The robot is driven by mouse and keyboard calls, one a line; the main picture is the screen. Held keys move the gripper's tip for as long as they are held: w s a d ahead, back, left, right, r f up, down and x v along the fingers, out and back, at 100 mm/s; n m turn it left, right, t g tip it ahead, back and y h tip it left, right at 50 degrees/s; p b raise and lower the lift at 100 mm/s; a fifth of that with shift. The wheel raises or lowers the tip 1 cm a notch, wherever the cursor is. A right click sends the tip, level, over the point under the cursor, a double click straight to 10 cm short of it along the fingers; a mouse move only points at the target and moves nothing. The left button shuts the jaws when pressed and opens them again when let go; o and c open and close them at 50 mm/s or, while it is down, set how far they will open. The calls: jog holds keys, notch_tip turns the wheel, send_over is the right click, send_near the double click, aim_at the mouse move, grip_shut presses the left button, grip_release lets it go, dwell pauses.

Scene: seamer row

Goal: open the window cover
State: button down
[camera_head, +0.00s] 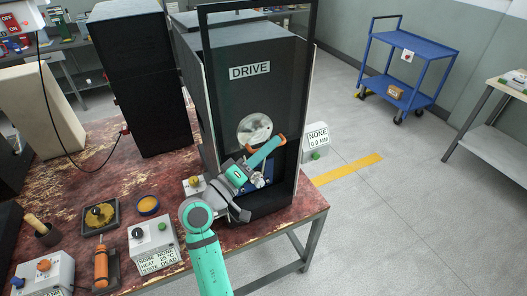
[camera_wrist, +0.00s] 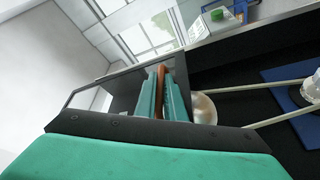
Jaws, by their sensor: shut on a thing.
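The black machine cabinet marked DRIVE (camera_head: 226,95) stands on the right part of the bench. A tall dark frame (camera_head: 313,60) stands at its front and reaches above its top; I cannot tell how much of this is the window cover. A pale round disc (camera_head: 254,130) shows in the front, above a low opening with a blue surface. My gripper (camera_head: 265,150) is at the cabinet front, just below the disc. Its teal fingers are shut on an orange-brown handle (camera_head: 281,139), whose ends show past them. In the wrist view the handle (camera_wrist: 161,82) stands between the fingers.
A grey box reading NONE 0.0 MM (camera_head: 317,141) is beside the cabinet's right side. The worn red bench (camera_head: 85,185) holds a box with a knob (camera_head: 152,245), a dish, and other tools.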

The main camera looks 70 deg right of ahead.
jog(key=c, duration=2.1)
grip_release()
jog(key=v, duration=1)
jog(key=shift+a, duration=0.4)
jog(key=shift+w, duration=0.1)
jog(key=shift+f, duration=0.15)
